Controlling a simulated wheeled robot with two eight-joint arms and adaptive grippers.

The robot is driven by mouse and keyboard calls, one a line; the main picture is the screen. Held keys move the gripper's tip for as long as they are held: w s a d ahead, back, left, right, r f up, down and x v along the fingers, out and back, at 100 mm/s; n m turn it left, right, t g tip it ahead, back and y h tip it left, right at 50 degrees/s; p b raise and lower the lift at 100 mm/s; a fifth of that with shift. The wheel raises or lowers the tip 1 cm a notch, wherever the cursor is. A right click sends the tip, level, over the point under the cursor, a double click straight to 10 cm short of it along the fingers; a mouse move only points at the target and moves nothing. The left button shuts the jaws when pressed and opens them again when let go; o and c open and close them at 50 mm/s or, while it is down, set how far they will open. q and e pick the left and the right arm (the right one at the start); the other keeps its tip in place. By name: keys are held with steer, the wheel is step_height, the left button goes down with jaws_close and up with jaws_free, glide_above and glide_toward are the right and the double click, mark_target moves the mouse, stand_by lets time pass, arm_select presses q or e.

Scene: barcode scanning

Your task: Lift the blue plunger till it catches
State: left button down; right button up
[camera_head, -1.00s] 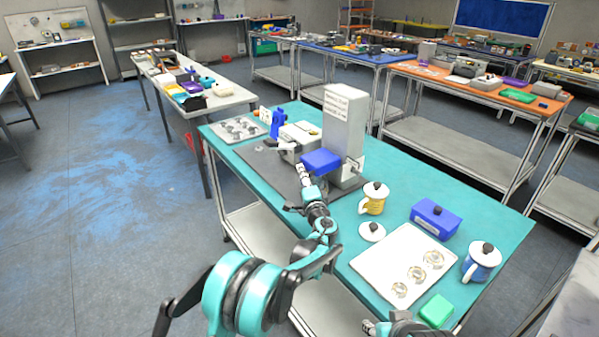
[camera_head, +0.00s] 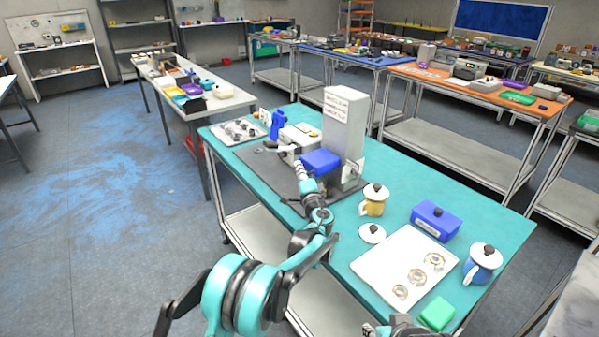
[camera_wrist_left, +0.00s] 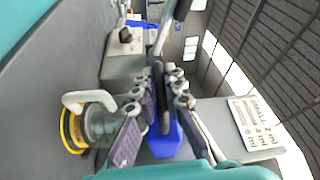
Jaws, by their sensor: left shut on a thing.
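The blue plunger (camera_head: 321,161) juts out from the front of a tall grey machine (camera_head: 343,125) on the teal table. My left gripper (camera_head: 303,172) is at its near left side. In the left wrist view, the two padded fingers (camera_wrist_left: 160,112) are shut around a dark, upright part, with blue (camera_wrist_left: 166,143) showing between and below them. The fingers hide much of the gripped part. Whether the plunger has caught cannot be seen. Part of my right gripper (camera_head: 385,329) shows at the bottom edge of the head view, and its fingers are not clear.
A clear jar with a yellow base (camera_wrist_left: 75,130) shows beside the fingers.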

arm_select(q)
step_height(320, 180, up, 12)
steer(key=p, duration=0.5)
steer(key=shift+f+p, duration=0.25)
steer(key=shift+p, duration=0.1)
steer(key=shift+w, duration=0.1)
steer(key=c, duration=1.6)
jaws_free()
steer(key=v, duration=1.2)
